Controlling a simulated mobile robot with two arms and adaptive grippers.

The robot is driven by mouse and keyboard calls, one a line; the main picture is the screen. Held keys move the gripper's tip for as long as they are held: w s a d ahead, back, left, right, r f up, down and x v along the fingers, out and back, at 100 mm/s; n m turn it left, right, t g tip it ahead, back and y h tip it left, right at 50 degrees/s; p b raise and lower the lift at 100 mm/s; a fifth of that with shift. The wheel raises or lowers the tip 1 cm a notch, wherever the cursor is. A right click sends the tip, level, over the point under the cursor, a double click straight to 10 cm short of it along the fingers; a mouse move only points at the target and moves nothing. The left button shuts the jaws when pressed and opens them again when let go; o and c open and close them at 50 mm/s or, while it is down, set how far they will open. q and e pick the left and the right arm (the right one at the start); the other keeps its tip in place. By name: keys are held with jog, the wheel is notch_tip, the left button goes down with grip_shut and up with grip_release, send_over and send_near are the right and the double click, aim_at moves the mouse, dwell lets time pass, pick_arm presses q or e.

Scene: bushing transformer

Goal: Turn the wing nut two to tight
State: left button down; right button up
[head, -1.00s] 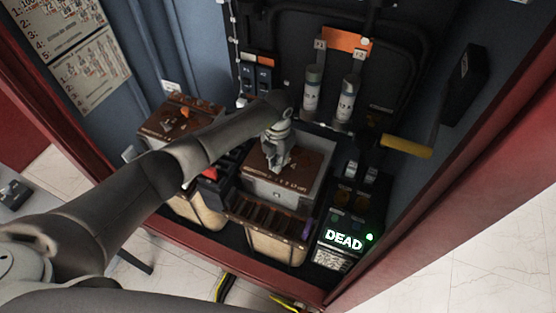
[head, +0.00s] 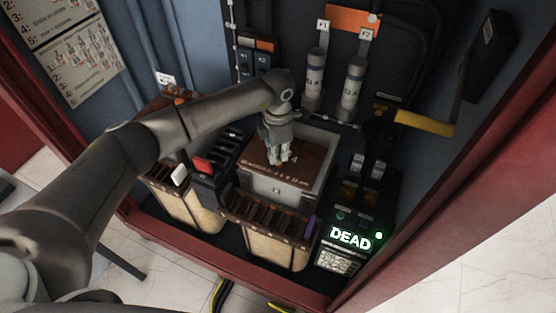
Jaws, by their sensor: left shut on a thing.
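My left arm reaches in from the left, and its gripper (head: 279,158) points down at the brown top of the middle transformer box (head: 302,160). The fingers are close together on something small there. The wing nut itself is hidden by the fingers, so I cannot see which way its wings lie. The box is grey with a brown top plate and a small label on its front. My right gripper is not in the head view.
Two fuses (head: 352,84) stand behind the box, below an orange plate (head: 352,18). A yellow handle (head: 424,123) juts out at right. A tester reading DEAD (head: 350,238) stands front right. Slotted racks (head: 268,213) stand in front. Red cabinet edges (head: 400,245) bound the space.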

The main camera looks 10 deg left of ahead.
pick_arm(q)
jog(key=m+b, duration=0.1)
jog(key=b, duration=0.1)
jog(key=m+b, duration=0.4)
jog(key=shift+f, duration=0.25)
jog(key=shift+m+b, duration=0.9)
jog(key=shift+m, duration=0.2)
jog(key=shift+r+m+b, duration=0.2)
jog(key=shift+m+b, duration=0.25)
jog(key=shift+m, duration=0.05)
jog(key=c, duration=1.6)
grip_release()
notch_tip(320, 180, up, 12)
